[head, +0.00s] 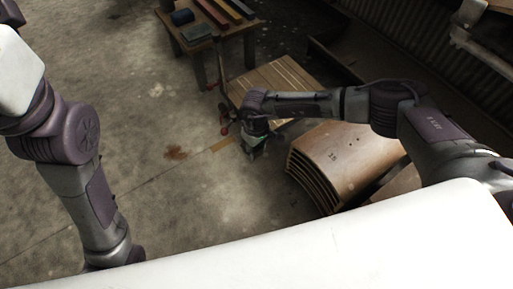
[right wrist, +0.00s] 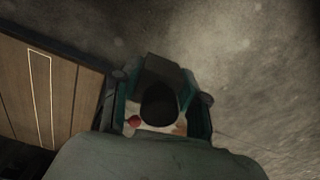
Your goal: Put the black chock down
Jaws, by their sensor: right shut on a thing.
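My right gripper (head: 254,146) points down over the concrete floor, just left of the curved panel stack. In the right wrist view, my right gripper (right wrist: 160,92) is shut on the black chock (right wrist: 165,69), a dark angular block between its fingers. In the head view I cannot make out the chock clearly, since the gripper and wrist cover most of it. I cannot tell whether the chock touches the floor. My left arm comes down at the left, and its gripper is hidden behind my white body.
A slatted wooden pallet (head: 279,79) lies beyond the right gripper. A stack of curved brown panels (head: 345,157) stands right of it. A low wooden table (head: 211,44) with blocks and coloured bars stands at the back. The concrete floor (head: 170,190) on the left is open.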

